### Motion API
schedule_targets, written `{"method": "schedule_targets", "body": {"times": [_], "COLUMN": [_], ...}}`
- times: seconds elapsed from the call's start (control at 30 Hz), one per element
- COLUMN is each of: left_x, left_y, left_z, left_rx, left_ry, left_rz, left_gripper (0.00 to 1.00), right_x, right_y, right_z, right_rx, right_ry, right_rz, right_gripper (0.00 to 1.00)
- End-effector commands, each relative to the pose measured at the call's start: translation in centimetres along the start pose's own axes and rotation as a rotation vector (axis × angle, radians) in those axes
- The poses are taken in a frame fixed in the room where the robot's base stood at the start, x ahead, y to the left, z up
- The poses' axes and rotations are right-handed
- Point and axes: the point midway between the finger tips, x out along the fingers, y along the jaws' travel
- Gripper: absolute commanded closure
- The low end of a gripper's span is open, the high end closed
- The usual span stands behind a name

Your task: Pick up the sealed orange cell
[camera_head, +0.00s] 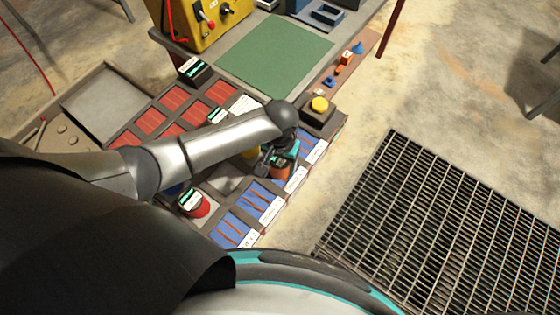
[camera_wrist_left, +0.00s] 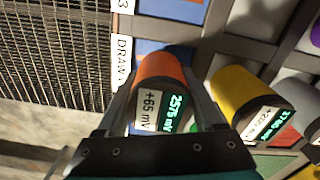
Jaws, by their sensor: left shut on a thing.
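The orange cell (camera_wrist_left: 162,68) is between the fingers of my left gripper (camera_wrist_left: 165,95) in the left wrist view. The fingers are shut on its sides. Its end face carries a white "+65 mV" label and a green "2575 mV" readout. In the head view my left gripper (camera_head: 279,157) is over the right part of the tray bench, and a bit of the orange cell (camera_head: 281,173) shows beneath it. I cannot tell whether the cell is clear of the surface below. My right gripper is not in view.
A yellow cell (camera_wrist_left: 243,95) stands close beside the orange one. A red cell (camera_head: 194,204) sits near the front of the compartmented bench. A yellow button box (camera_head: 319,106) is just beyond my gripper. A green mat (camera_head: 274,55) lies behind; a floor grate (camera_head: 440,220) is at right.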

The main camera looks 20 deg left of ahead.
Motion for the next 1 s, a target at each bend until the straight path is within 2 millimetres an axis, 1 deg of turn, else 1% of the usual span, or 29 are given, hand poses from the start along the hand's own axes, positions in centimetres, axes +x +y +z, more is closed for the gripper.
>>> {"method": "schedule_targets", "body": {"times": [0.03,0.1,0.67,0.77,0.87,0.97,1.0], "left_x": [0.0,0.0,-0.3,-0.8,-1.7,-3.3,-4.2], "left_y": [-0.1,-0.1,0.0,0.0,0.0,0.0,0.1], "left_z": [0.0,0.0,-0.1,-0.1,-0.1,-0.2,-0.2], "left_rx": [0.000,-0.001,-0.001,0.000,-0.001,0.000,0.001], "left_ry": [0.000,-0.001,0.002,0.003,0.004,0.005,0.005], "left_rz": [-0.001,-0.001,0.000,0.001,0.002,0.002,0.003], "left_gripper": [0.93,1.00,1.00,1.00,1.00,1.00,1.00], "right_x": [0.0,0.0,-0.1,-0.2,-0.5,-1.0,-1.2], "right_y": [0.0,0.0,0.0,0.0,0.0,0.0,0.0], "right_z": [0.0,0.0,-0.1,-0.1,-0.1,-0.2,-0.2], "right_rx": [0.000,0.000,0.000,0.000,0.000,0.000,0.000], "right_ry": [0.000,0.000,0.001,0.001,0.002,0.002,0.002], "right_rz": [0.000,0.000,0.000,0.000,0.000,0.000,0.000], "right_gripper": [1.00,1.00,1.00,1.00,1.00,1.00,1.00]}}
